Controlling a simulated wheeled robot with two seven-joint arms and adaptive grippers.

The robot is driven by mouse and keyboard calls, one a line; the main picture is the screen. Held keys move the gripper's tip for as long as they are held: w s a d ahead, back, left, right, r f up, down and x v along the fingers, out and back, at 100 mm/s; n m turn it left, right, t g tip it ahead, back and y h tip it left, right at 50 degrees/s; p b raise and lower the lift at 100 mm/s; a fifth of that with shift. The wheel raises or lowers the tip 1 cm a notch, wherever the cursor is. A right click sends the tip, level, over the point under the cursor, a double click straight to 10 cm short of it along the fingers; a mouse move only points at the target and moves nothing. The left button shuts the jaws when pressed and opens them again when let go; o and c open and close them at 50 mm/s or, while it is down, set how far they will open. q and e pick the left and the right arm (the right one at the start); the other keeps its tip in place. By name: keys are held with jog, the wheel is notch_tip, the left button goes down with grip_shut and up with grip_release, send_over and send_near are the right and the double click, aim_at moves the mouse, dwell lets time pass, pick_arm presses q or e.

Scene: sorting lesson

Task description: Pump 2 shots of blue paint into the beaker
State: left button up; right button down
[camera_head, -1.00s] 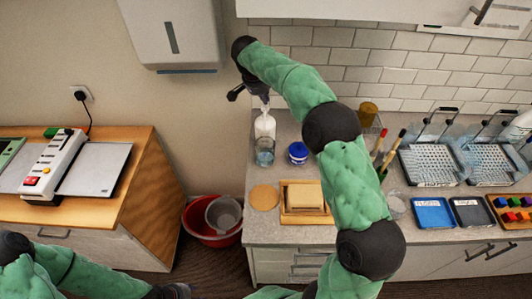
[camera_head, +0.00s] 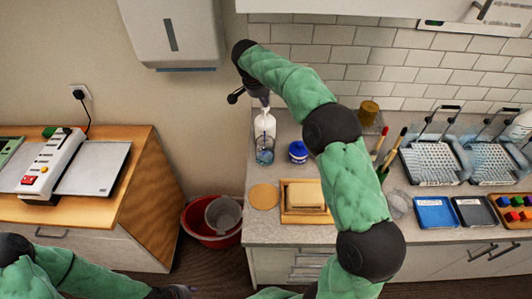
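A white pump bottle (camera_head: 270,124) stands upright at the left end of the counter, near the wall. A clear beaker (camera_head: 264,157) stands just in front of it, with a bluish tint low inside; the amount is too small to tell. My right gripper (camera_head: 250,98) is directly above the bottle, at its pump top, and hides most of the pump head. Whether its fingers are open or shut is unclear. My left gripper (camera_head: 178,292) is at the bottom edge, partly cut off, away from the bottle.
A blue-and-white jar (camera_head: 298,152) stands right of the beaker. A round cork mat (camera_head: 264,196) and a wooden tray (camera_head: 304,216) with a pale block lie in front. Brushes, racks and labelled trays (camera_head: 435,212) are farther right. A red bucket (camera_head: 211,232) sits on the floor.

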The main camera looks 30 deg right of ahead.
jog(key=shift+f, duration=0.6)
jog(key=shift+s, duration=0.1)
jog(key=shift+r+p, duration=0.8)
jog(key=shift+r, duration=0.75)
jog(key=shift+r, duration=0.15)
notch_tip(320, 180, up, 6)
jog(key=p, duration=0.4)
jog(key=shift+d+r, duration=0.1)
jog(key=shift+r, duration=0.1)
